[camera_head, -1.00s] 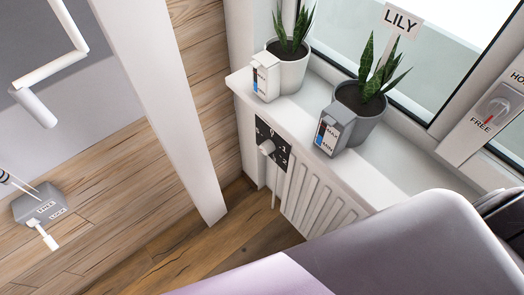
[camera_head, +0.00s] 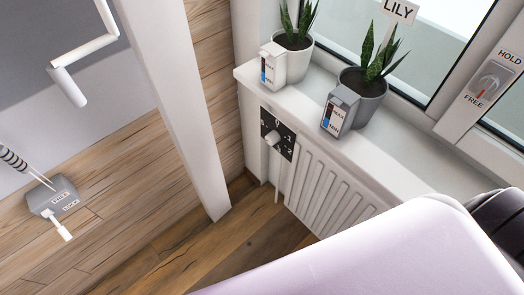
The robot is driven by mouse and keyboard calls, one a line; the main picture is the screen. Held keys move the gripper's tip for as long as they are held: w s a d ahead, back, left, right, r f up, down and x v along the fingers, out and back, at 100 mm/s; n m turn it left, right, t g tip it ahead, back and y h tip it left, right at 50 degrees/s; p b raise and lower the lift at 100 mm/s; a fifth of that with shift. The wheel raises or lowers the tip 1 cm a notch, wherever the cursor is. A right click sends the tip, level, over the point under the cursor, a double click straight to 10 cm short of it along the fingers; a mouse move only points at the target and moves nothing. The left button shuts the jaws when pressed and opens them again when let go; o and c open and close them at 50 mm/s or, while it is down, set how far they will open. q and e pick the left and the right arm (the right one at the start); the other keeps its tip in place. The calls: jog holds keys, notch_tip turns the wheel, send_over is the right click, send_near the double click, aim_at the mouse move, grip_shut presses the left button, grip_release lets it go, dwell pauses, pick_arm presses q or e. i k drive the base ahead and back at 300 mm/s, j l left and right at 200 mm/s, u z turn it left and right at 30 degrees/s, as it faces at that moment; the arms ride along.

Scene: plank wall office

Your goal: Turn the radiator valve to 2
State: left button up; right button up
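The radiator valve has a white knob (camera_head: 271,138) on a black dial plate (camera_head: 287,148) with white numbers. A 1 and a 2 can be made out on its right side, with another mark at the top. The knob's setting is too small to tell. The valve sits at the left end of the white radiator (camera_head: 325,188), under the window sill. Neither gripper is in view. A pale arm link of mine fills the lower right, apart from the valve in the picture.
A white pot (camera_head: 297,62) and a grey pot (camera_head: 366,100) with plants stand on the sill (camera_head: 400,150), each with a level gauge. A HOLD/FREE switch (camera_head: 489,80) is at right. A white post (camera_head: 175,105) stands left.

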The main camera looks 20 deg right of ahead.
aim_at(273, 138)
jog(key=k+j, duration=0.25)
jog(key=j, duration=0.2)
jog(key=k+j, duration=0.25)
jog(key=j, duration=0.2)
jog(key=k+j+z, duration=0.1)
jog(key=k+j, duration=0.15)
jog(key=j, duration=0.2)
